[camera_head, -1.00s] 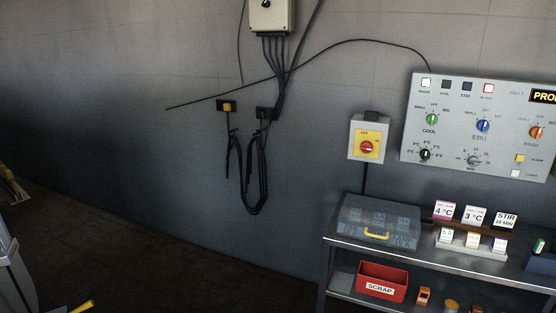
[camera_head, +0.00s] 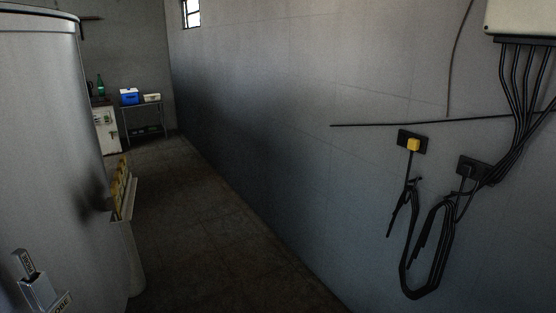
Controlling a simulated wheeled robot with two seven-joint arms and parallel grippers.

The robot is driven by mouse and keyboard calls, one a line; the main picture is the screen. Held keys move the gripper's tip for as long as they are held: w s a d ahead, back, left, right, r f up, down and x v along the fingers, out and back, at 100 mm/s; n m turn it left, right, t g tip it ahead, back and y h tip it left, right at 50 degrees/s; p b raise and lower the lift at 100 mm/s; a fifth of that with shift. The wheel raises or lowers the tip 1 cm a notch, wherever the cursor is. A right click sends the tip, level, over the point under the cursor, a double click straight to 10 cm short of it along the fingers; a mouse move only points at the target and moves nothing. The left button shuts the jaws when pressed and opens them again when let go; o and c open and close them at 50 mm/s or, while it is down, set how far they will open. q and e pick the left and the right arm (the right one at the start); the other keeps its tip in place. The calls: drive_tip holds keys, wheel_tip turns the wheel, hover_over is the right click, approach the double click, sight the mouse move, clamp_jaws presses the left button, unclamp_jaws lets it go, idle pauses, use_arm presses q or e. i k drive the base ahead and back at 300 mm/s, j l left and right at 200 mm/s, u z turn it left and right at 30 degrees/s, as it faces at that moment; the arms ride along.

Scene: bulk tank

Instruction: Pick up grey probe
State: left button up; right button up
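Neither of my grippers is in view.
A pale bin or stand (camera_head: 126,240) with yellow items stands beside the tank. Free floor (camera_head: 200,235) runs along the grey wall to a back table (camera_head: 145,108) with a blue box (camera_head: 130,96). Black cables (camera_head: 430,260) hang on the right wall.

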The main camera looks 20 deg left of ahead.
sight(20, 256)
drive_tip(key=i+u, duration=0.25)
drive_tip(key=i, duration=0.7)
drive_tip(key=i+l+u, duration=0.2)
drive_tip(key=i, duration=0.7)
drive_tip(key=i+u, duration=0.25)
drive_tip(key=i, duration=0.75)
drive_tip(key=u, duration=3.35)
